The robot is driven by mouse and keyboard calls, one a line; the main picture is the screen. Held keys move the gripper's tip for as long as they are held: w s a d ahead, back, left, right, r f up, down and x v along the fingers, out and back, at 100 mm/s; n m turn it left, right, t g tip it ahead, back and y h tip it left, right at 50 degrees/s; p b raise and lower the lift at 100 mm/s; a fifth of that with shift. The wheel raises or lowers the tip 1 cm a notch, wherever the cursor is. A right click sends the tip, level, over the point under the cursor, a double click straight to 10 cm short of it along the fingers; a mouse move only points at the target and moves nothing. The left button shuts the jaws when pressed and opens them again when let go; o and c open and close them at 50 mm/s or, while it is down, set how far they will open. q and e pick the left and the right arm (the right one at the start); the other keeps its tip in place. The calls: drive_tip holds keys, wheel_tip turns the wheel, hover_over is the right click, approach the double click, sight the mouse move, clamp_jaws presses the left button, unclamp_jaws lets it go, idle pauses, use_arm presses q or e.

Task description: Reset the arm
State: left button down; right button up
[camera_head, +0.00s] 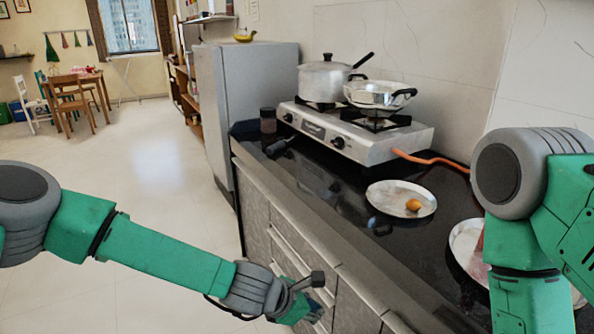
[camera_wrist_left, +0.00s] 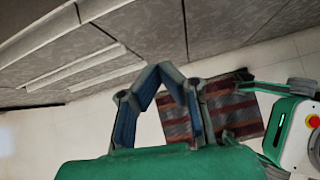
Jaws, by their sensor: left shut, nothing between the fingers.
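My left arm comes in from the left in the head view. Its gripper (camera_head: 306,302) hangs low in front of the counter's cabinet doors, below the counter top, and holds nothing. In the left wrist view the two fingers of this gripper (camera_wrist_left: 160,70) meet at their tips, with nothing between them. My right arm stands at the right of the head view, over the right end of the counter. Its gripper is out of view.
The dark counter (camera_head: 330,210) carries a gas stove (camera_head: 365,145) with a lidded pot (camera_head: 322,82) and a pan (camera_head: 378,95). A plate (camera_head: 385,203) holds a small orange item. A fridge (camera_head: 215,90) stands beyond. Open floor lies left. A striped mat (camera_wrist_left: 245,112) lies below.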

use_arm(q)
drive_tip(key=s+a+f+m+g+y, duration=0.1)
drive_tip(key=s+a+f+m+y, duration=0.1)
drive_tip(key=s+a+f+m, duration=0.6)
drive_tip(key=s+a+f+m+g+y, duration=0.15)
drive_tip(key=s+a+f+m, duration=0.3)
drive_tip(key=s, duration=0.45)
drive_tip(key=s+a+r+m+y, duration=0.1)
drive_tip(key=s+a+m, duration=0.4)
drive_tip(key=a, duration=0.5)
drive_tip(key=s+a+r+m+y, duration=0.1)
drive_tip(key=s+a+m+y, duration=0.2)
drive_tip(key=a, duration=0.8)
drive_tip(key=s+m+g, duration=0.1)
drive_tip(key=s+m, duration=0.1)
drive_tip(key=s, duration=0.2)
drive_tip(key=shift+s+r, duration=0.15)
drive_tip(key=shift+s, duration=0.1)
drive_tip(key=shift+d+m, duration=0.2)
drive_tip(key=shift+m, duration=0.05)
